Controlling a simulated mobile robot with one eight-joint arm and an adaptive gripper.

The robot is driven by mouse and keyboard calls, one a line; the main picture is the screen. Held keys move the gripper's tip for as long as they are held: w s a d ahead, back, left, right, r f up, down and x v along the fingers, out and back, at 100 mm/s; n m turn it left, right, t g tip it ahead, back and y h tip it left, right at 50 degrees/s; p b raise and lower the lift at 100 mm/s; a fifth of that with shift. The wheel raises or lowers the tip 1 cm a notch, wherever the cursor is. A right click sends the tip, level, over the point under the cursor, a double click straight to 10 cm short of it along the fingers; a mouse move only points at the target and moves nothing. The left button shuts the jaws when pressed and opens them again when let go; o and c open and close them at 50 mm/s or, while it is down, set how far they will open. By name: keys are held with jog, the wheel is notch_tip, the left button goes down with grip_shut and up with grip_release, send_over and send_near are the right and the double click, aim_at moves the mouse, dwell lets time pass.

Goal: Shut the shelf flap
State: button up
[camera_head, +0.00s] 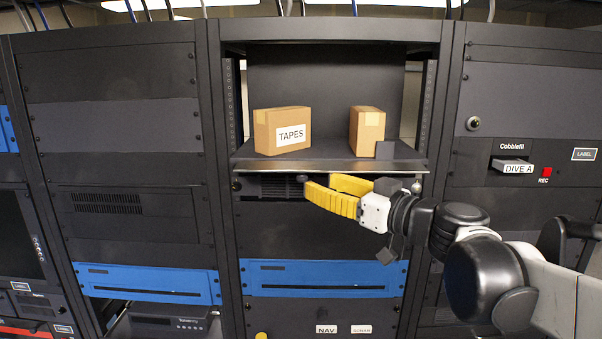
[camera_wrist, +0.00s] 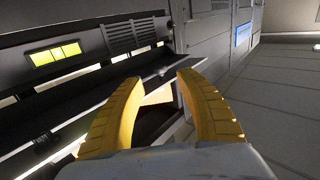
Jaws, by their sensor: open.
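The shelf (camera_head: 340,152) is an open bay in the middle rack. A pale metallic strip (camera_head: 290,165) runs along its front, apparently the flap's edge, with the flap lying about level. My gripper (camera_head: 320,186) is open and empty, with yellow fingers pointing left just below this strip. Whether it touches the flap cannot be told. In the wrist view the open fingers (camera_wrist: 154,82) frame a gap, with a small round knob (camera_wrist: 164,72) and a dark long panel (camera_wrist: 60,115) beyond. I cannot tell whether that panel is the flap.
Blue panels (camera_head: 320,278) sit below. The right rack holds a DIVE A slot (camera_head: 514,166) and red button (camera_head: 547,172).

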aim_at(306, 179)
jog(key=x, duration=0.6)
jog(key=shift+w+a+p, duration=0.15)
jog(key=shift+w+p, duration=0.05)
jog(key=shift+p, duration=0.15)
grip_shut()
